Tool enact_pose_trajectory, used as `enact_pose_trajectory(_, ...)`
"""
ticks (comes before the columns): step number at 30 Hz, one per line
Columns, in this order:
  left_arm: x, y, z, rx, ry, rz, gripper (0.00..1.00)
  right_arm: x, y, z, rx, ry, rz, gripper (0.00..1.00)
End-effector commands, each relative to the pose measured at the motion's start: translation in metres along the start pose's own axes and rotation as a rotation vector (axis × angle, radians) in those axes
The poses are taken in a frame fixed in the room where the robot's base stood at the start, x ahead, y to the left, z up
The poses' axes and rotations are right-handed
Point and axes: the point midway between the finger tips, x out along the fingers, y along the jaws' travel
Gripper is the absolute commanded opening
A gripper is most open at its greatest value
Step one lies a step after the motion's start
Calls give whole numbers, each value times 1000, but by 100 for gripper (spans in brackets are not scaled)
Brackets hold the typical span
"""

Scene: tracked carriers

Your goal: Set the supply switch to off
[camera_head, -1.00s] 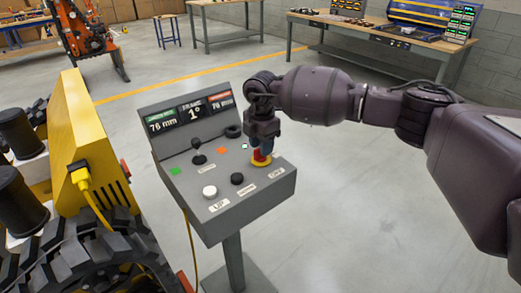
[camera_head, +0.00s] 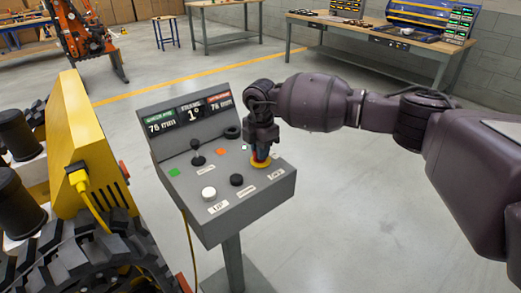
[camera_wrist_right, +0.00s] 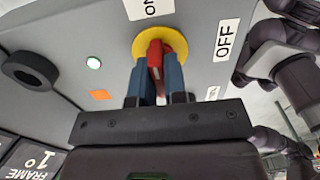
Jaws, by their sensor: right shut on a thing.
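The supply switch is a red handle (camera_wrist_right: 155,52) on a round yellow plate (camera_wrist_right: 190,43), set in a grey console. In the right wrist view an ON label (camera_wrist_right: 146,8) and an OFF label (camera_wrist_right: 226,40) lie beside the plate. The handle stands between the blue fingers of my right gripper (camera_wrist_right: 153,78), which is shut on it. The head view shows the right gripper (camera_head: 261,155) coming down over the yellow plate (camera_head: 261,165) and hiding most of the handle. I cannot tell exactly which label the handle points to. My left gripper is not in view.
The console (camera_head: 235,205) also carries a white button (camera_head: 209,192), a black knob (camera_head: 237,179), a small joystick (camera_head: 197,158) and a display (camera_head: 190,112). A yellow tracked carrier (camera_head: 88,145) stands close on the left.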

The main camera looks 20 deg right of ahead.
Motion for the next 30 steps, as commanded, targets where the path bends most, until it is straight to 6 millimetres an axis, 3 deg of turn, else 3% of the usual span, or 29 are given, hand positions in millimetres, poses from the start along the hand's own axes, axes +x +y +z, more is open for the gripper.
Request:
enact_pose_trajectory(11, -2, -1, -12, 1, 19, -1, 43, -2, 0, 0, -143, -2, 0, 0)
enact_pose_trajectory(21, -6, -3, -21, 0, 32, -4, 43, -2, 0, 0, -447, -2, 0, 0)
enact_pose_trajectory(30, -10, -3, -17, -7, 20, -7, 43, -2, 0, 0, -731, -2, 1, 0)
